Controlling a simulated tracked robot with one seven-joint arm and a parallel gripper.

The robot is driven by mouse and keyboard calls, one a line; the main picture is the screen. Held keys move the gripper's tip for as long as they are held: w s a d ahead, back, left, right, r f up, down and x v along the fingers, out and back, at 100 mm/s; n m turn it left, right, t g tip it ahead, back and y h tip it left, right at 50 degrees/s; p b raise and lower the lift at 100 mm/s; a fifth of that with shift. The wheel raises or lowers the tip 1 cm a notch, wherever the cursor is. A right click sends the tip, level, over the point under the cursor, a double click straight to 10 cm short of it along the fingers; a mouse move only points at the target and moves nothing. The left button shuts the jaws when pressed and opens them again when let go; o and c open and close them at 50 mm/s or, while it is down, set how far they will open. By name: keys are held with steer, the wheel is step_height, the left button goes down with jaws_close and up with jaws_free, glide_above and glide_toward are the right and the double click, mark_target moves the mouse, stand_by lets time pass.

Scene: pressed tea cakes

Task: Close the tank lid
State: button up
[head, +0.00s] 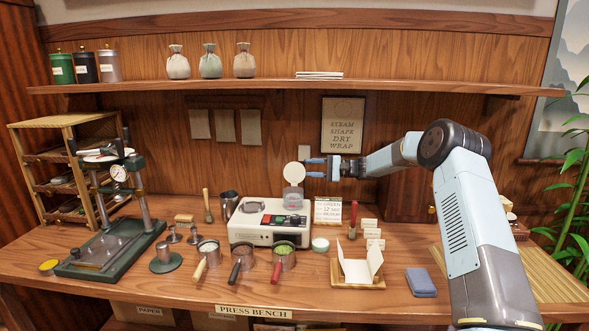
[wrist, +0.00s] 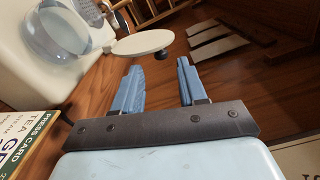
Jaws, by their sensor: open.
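The tank lid (head: 290,175) is a round cream disc standing raised above the clear tank (head: 294,197) on the white steamer (head: 262,232). In the wrist view the lid (wrist: 141,42) shows nearly edge-on beside the clear tank (wrist: 58,32), with a dark knob (wrist: 167,56) on its face. My gripper (head: 307,168) is open and empty, just right of the lid and pointing left at it. In the wrist view its blue fingertips (wrist: 160,66) sit apart, with the knob just beyond the space between them. I see no clear contact.
A press card (head: 328,211) stands right of the steamer, below my gripper; it shows at the wrist view's left edge (wrist: 30,135). Several handled cups stand in front of the steamer. A shelf (head: 290,86) runs above. A folded white card (head: 358,267) lies at the front.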

mark_target(295, 168)
steer(key=shift+w+a, duration=0.1)
steer(key=shift+a, duration=3)
jaws_close()
steer(key=shift+f, duration=0.1)
